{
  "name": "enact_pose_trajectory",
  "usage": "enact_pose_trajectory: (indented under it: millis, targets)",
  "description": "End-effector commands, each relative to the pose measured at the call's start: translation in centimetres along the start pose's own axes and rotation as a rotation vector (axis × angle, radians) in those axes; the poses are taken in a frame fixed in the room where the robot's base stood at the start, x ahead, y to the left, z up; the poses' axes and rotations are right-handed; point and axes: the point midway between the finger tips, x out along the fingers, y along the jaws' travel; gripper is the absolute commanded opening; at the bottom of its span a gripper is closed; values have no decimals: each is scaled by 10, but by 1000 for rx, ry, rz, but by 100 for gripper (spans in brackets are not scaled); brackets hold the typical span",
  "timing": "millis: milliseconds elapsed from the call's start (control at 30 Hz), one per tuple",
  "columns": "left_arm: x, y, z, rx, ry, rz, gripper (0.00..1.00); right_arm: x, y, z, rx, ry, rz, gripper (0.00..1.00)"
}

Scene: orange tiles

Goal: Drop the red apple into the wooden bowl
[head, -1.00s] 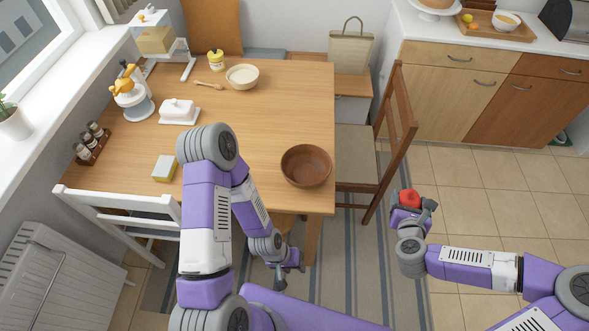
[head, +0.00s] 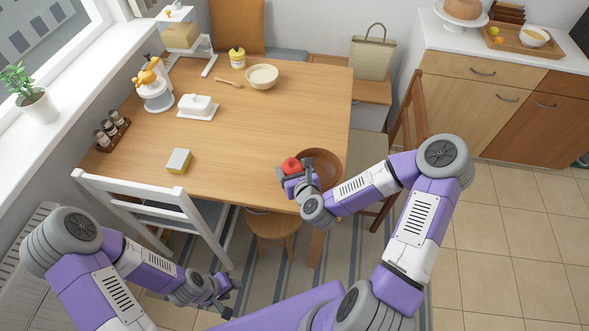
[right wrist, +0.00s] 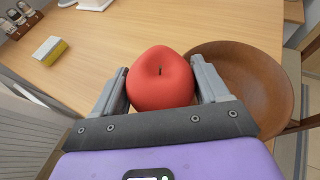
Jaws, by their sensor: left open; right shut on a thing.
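The red apple (head: 291,165) is held between the fingers of my right gripper (head: 295,172), above the table near its front right corner. In the right wrist view the apple (right wrist: 160,78) sits between both fingers of the right gripper (right wrist: 161,88). The brown wooden bowl (head: 325,165) stands on the table just right of the apple, partly hidden by my right gripper and arm. In the right wrist view the bowl (right wrist: 250,85) shows on the right and looks empty where visible. My left gripper (head: 222,290) is open and low, in front of the table.
On the table (head: 270,120) are a yellow-grey sponge (head: 179,161), a white butter dish (head: 197,107), a cream bowl (head: 262,77) and a spice rack (head: 112,130). A white chair (head: 150,210) and a stool (head: 272,228) stand at the front edge. The table's middle is clear.

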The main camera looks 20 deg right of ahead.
Motion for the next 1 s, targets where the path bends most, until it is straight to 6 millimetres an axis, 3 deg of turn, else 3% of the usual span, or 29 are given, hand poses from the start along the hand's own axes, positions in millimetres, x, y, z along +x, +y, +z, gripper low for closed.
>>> enact_pose_trajectory:
  millis: [33, 200, 433, 667, 1000]
  targets:
    - [-16, 6, 1, 1, 0, 0, 43, -3, -12, 14, -1, -3, -18, 39]
    - [-50, 19, 2, 1, 1, 1, 43, -7, -55, 39, 19, -5, -66, 39]
    - [-74, 28, 3, 1, 1, 1, 43, -13, -100, 58, 40, -4, -109, 39]
    - [-68, 26, 3, 0, 1, 0, 43, -10, -108, 50, 47, -2, -116, 39]
    - [-41, 15, 2, 0, 0, 0, 43, 5, -108, 14, 45, -3, -117, 39]
